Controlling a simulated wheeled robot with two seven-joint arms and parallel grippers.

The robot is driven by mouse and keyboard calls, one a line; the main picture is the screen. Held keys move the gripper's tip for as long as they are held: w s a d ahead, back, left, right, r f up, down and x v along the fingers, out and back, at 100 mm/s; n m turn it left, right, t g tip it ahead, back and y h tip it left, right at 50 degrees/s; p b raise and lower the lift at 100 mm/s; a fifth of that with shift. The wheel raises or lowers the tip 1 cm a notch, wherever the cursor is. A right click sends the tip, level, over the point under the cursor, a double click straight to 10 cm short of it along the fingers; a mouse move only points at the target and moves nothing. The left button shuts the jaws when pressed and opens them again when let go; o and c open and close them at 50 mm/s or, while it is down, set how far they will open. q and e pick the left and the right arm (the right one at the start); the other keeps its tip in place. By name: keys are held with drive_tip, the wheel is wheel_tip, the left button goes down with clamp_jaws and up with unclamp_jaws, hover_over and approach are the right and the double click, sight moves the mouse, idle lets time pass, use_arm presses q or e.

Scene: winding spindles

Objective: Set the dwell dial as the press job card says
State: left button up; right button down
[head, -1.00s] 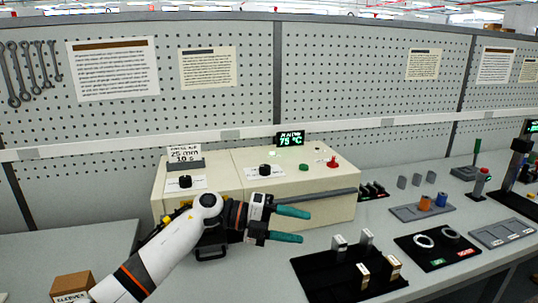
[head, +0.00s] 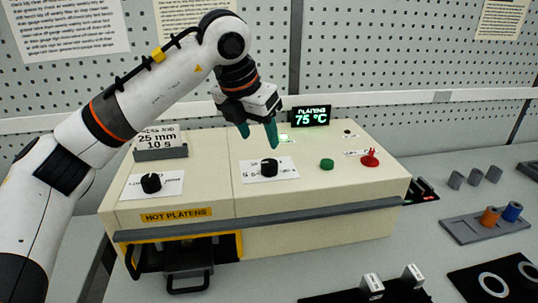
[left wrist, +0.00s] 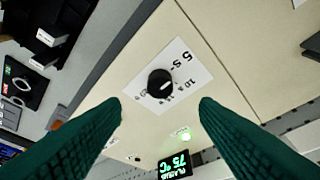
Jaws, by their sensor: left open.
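The press job card (head: 157,139) stands at the back left of the cream press (head: 330,215) and reads 25 mm and 10 s. A black dial on a white label with "s" marks, the dwell dial (head: 269,167), is on the press top's middle. It also shows in the left wrist view (left wrist: 160,83), on a label with 5 s and 10 s. Another black dial (head: 151,183) is to its left. My left gripper (head: 258,140) is open and empty, pointing down above and behind the dwell dial, with the dial ahead between its teal fingers in the left wrist view. My right gripper is not in view.
A display (head: 311,117) reading 75 °C stands behind the press. A green button (head: 327,164) and a red knob (head: 370,158) are right of the dwell dial. A "hot platens" opening with a drawer (head: 188,268) is at the front left.

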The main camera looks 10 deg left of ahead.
sight(269, 162)
use_arm(q)
drive_tip(key=p+x, duration=0.1)
drive_tip(key=x, duration=0.7)
drive_tip(key=shift+w+f, duration=0.15)
drive_tip(key=shift+f, duration=0.2)
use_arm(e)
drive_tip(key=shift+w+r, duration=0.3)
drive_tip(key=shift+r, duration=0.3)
use_arm(q)
drive_tip(key=c, duration=1)
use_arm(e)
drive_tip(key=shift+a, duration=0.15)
